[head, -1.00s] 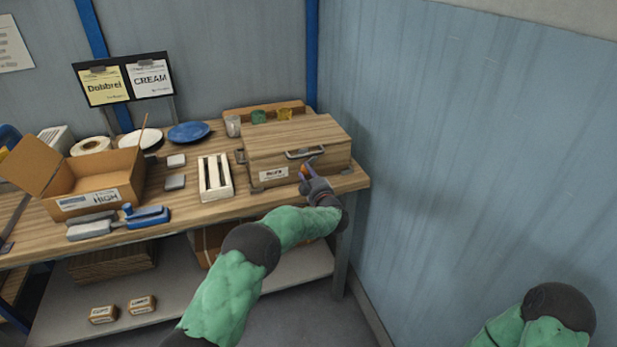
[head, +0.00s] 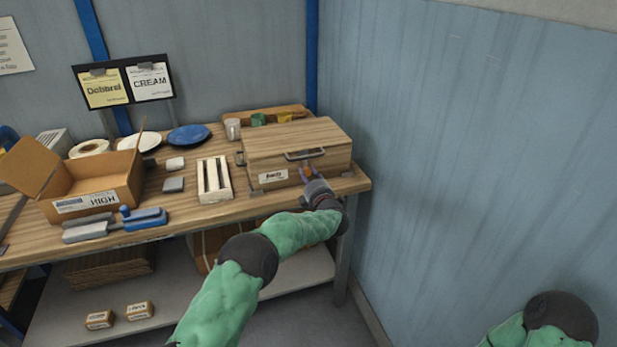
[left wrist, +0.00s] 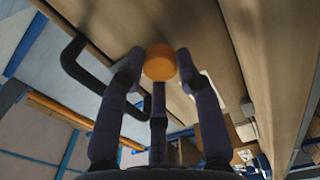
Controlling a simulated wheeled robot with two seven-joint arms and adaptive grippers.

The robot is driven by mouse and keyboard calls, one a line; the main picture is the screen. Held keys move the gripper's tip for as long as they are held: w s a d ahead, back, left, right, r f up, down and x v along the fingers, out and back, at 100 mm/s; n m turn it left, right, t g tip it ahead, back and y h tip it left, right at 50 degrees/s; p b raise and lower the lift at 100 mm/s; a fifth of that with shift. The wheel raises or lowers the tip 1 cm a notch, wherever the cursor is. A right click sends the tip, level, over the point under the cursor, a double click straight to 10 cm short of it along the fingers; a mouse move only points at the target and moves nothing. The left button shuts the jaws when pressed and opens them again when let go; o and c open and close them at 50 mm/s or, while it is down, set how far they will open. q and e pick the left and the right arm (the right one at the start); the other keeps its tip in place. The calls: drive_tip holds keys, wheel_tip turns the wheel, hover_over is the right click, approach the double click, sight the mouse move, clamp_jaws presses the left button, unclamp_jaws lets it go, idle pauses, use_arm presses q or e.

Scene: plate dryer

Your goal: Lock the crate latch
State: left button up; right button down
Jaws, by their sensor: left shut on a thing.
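The wooden crate (head: 265,162) stands at the right end of the workbench with its lid (head: 297,134) down. Its front has a dark handle (head: 304,154), which also shows in the left wrist view (left wrist: 72,62), and a white label. An orange round latch knob (left wrist: 160,62) sits on the crate's front, below the handle; it is small in the head view (head: 309,171). My left gripper (head: 307,174) is shut on the knob, its purple fingers around it in the left wrist view (left wrist: 160,70). The latch's other parts are hidden. My right gripper is not in view.
Left of the crate on the bench are a white slatted rack (head: 213,180), an open cardboard box (head: 100,182), a blue tool (head: 145,217) and plates (head: 189,134). A blue-grey wall (head: 480,150) stands close to the right.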

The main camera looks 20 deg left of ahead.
use_arm(q)
drive_tip(key=shift+a+r+n, duration=0.2)
drive_tip(key=shift+a+n, duration=0.1)
drive_tip(key=shift+n, duration=0.4)
drive_tip(key=o, duration=1.1)
drive_tip(key=shift+f, duration=0.1)
drive_tip(key=shift+o, duration=0.2)
drive_tip(key=shift+d+f, duration=0.1)
drive_tip(key=shift+s+d, duration=0.3)
drive_tip(key=shift+s, duration=0.1)
drive_tip(key=v, duration=1.1)
